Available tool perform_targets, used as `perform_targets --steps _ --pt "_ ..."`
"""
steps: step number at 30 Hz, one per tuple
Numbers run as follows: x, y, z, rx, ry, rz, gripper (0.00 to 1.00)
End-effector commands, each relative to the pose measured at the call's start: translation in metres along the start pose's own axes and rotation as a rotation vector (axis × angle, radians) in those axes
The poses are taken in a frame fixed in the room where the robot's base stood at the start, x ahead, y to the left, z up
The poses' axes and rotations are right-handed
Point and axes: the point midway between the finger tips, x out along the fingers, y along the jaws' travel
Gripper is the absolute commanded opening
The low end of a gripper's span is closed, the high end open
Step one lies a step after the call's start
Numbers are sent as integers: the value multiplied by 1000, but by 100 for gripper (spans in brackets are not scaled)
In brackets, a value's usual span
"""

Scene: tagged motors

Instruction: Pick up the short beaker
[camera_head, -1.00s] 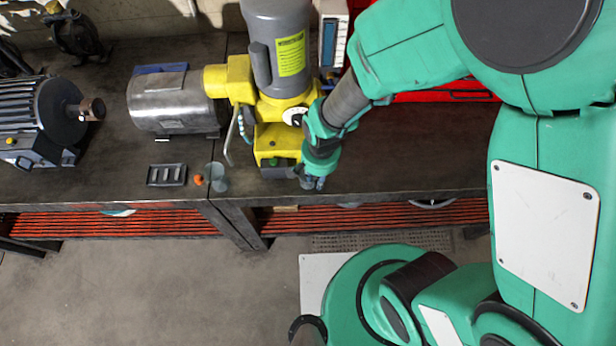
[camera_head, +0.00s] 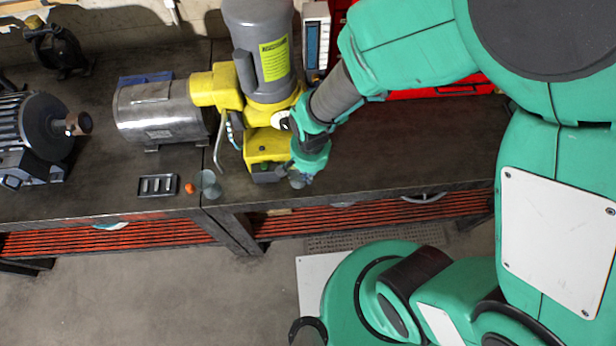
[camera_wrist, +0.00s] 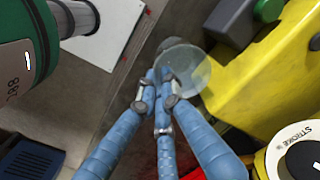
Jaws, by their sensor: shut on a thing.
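My gripper (camera_wrist: 165,85) has blue fingers with grey joints, closed together on the wall of a clear glass beaker (camera_wrist: 190,76), which I take to be the short beaker. The beaker is at the fingertips, beside the yellow machine base. In the head view my gripper (camera_head: 301,180) is small, at the front edge of the bench, right of the yellow base. The held beaker is hard to make out there. I cannot tell whether it touches the bench. Another clear beaker (camera_head: 210,184) stands further left on the bench.
The yellow machine (camera_head: 268,146) with a grey motor stands close left of my gripper. An orange object (camera_head: 189,188) and a dark slotted tray (camera_head: 158,185) lie left of the other beaker. A silver motor (camera_head: 165,112) stands behind them. The bench (camera_head: 400,150) right of my gripper is mostly clear.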

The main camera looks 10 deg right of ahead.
Motion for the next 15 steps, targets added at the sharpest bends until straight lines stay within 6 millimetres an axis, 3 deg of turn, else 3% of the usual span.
perform_targets --steps 1,15 --pt "-7 1 2 0 2 -1 0" --pt "-16 59 76 0 0 -1 0"
